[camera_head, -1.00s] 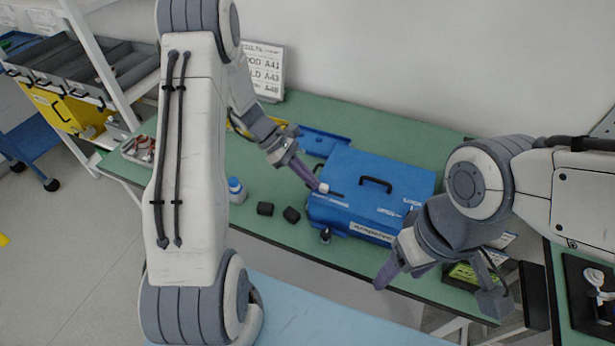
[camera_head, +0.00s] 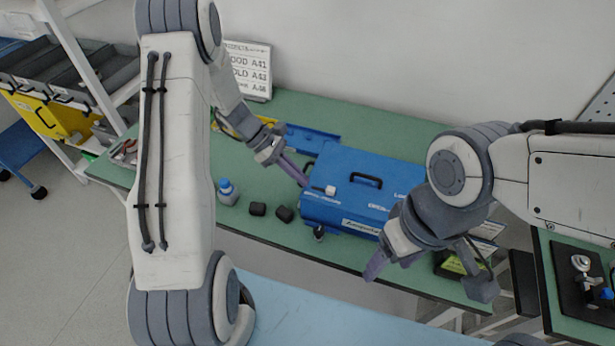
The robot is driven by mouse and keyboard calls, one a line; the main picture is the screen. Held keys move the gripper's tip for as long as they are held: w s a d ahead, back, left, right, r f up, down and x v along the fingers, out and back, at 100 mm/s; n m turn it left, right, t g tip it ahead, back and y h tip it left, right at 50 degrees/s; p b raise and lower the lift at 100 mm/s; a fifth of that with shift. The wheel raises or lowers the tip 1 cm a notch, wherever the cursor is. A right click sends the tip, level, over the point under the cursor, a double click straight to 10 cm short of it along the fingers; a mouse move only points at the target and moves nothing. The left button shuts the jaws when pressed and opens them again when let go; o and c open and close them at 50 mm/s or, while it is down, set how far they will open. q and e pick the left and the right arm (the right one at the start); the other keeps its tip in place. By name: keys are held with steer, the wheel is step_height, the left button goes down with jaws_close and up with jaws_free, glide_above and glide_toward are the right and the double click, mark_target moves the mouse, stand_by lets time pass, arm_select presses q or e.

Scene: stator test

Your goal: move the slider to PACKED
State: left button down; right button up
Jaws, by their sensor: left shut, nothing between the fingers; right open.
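The slider is a small white knob (camera_head: 330,190) on the top of the blue case (camera_head: 345,165), near its left front edge. White lettering lies to the left and right in front of it, too small to read surely. My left gripper (camera_head: 303,180) is shut and empty, its purple fingertips just left of the knob, with a small gap seeming to show between them. My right gripper (camera_head: 392,267) is open and empty, in front of the case's right front part. My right arm hides the case's right end.
The case has a dark handle (camera_head: 366,180). A white lettered sign (camera_head: 248,70) stands behind.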

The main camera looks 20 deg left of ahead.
arm_select(q)
steer(key=b+v, duration=0.1)
steer(key=v, duration=0.8)
steer(key=shift+r, duration=0.2)
